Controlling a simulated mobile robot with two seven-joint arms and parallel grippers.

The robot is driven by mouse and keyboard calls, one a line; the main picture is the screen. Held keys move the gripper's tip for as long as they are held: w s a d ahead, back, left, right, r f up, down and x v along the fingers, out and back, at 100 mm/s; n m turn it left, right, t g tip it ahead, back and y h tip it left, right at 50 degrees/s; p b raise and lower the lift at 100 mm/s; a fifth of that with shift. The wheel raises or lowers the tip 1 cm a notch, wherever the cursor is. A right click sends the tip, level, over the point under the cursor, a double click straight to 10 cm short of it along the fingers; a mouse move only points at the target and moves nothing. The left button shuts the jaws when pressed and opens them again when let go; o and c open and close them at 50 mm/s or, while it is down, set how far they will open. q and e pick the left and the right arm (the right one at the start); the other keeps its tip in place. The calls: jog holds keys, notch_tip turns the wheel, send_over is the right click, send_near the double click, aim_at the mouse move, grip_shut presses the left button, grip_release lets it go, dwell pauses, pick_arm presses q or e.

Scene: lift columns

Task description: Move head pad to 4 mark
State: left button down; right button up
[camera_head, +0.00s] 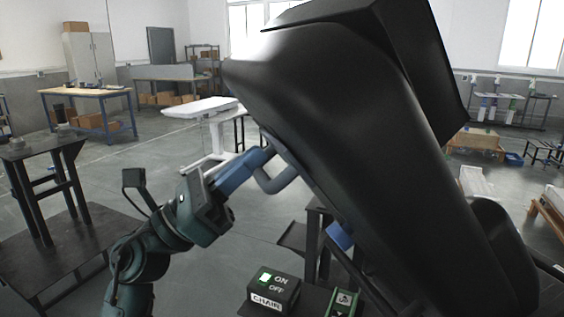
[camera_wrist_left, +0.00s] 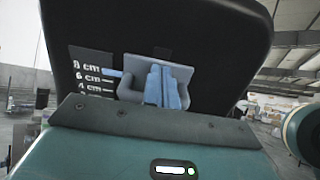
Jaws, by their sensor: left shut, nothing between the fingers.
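The large black padded back of the chair (camera_head: 370,160) fills the middle and right of the head view, and its upper block looks like the head pad (camera_head: 345,25). In the left wrist view, a black panel (camera_wrist_left: 215,40) carries a white scale (camera_wrist_left: 88,77) with 8 cm, 6 cm and 4 cm marks. A grey plate with a handle (camera_wrist_left: 130,90) is beside the scale. My left gripper (camera_head: 264,155) is shut and empty, its blue fingers (camera_wrist_left: 163,85) in front of the plate, by the handle. My right gripper is not visible.
A control box marked ON, OFF and CHAIR (camera_head: 270,290) stands below the chair, with a green-framed box (camera_head: 343,301) beside it. A dark metal stand (camera_head: 42,175) is at the left. A white-topped table (camera_head: 200,108) stands behind my arm. Open grey floor lies between.

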aim_at(261, 181)
pick_arm(q)
jog(key=shift+d+f, duration=0.1)
jog(key=shift+f, duration=0.1)
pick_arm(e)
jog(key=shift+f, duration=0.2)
pick_arm(q)
jog(key=shift+w+d+f+b, duration=0.15)
jog(key=shift+d+f+b, duration=0.1)
jog(key=shift+b, duration=0.2)
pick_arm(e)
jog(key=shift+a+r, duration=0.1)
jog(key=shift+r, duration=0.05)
